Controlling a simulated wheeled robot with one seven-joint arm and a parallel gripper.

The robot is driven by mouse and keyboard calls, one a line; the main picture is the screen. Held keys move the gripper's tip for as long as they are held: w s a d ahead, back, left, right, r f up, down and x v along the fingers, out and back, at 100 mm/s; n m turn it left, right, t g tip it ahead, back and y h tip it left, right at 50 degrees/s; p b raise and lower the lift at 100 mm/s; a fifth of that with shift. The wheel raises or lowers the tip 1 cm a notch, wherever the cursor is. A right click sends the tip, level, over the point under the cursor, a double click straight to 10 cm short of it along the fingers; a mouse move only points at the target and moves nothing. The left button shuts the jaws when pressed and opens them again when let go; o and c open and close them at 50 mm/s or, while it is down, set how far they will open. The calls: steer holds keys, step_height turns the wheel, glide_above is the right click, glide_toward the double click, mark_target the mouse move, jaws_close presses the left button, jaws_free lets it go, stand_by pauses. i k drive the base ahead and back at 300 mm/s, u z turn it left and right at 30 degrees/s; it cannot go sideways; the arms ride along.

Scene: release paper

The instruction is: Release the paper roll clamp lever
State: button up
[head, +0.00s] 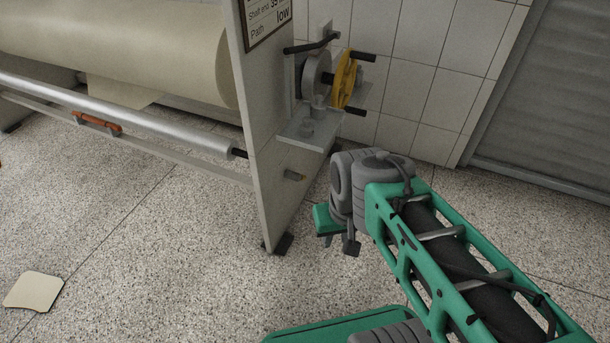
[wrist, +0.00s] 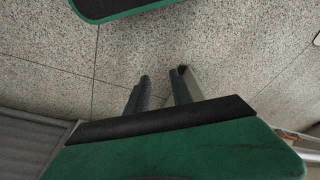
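A dark lever (head: 305,47) with a black grip at its left end sits at the top of the clamp mechanism on the roll stand's side plate (head: 248,110). Beside it are a grey round housing (head: 317,77) and a yellow handwheel (head: 345,80) with black handles. Which part is the clamp lever is not labelled. The large paper roll (head: 130,45) lies left of the plate. My gripper (head: 341,246) hangs below and in front of the mechanism, apart from it. In the wrist view its two fingers (wrist: 162,82) point at the floor, spread, with nothing between them.
A small grey shelf (head: 308,128) juts out below the mechanism. A silver roller (head: 120,112) runs along the stand's lower left. A tiled wall (head: 430,60) and a grey shutter (head: 550,100) stand behind. A paper sheet (head: 34,291) lies on the open speckled floor.

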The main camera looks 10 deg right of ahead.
mark_target(288, 174)
steer(key=u, duration=3.5)
steer(key=k, duration=1.5)
steer(key=z, duration=1.7)
steer(key=i, duration=1)
steer(key=z, duration=0.05)
